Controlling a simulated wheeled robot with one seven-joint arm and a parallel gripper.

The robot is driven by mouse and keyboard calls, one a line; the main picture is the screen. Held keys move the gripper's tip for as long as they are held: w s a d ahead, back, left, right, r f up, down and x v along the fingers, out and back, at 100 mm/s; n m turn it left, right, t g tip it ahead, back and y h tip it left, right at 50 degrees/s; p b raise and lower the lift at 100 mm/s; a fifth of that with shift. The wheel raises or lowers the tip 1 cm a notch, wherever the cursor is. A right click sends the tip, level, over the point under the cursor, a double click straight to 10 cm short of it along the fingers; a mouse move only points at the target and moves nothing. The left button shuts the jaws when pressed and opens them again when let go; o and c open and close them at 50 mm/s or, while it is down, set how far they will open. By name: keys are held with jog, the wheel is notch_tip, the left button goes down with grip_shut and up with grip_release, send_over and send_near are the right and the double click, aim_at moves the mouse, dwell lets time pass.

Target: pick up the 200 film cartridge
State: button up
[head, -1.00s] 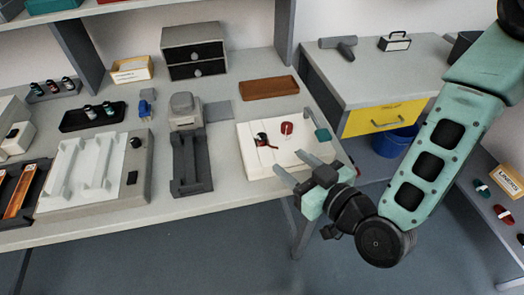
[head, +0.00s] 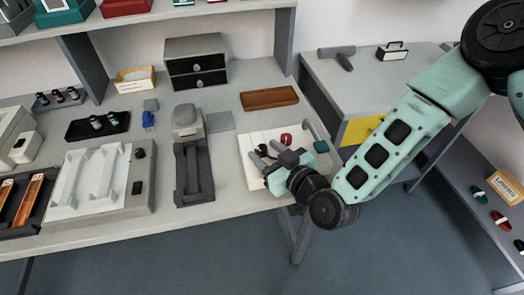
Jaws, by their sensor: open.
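My gripper (head: 260,154) is open over the white board (head: 247,143) at the table's front right edge. Its fingers point left and back. A small red round item (head: 286,139) shows just behind the gripper on that board. Whether the fingers touch anything is unclear. Two small dark film cartridges (head: 103,121) with pale bands lie in a black tray (head: 80,133) at the left. Several more small cartridges (head: 57,96) stand in a rack at the back left. No number is readable on any of them, so I cannot tell which is the 200.
A teal-ended part (head: 320,145) is at the board's right. A side cabinet (head: 370,80) stands to the right.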

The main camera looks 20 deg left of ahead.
grip_shut()
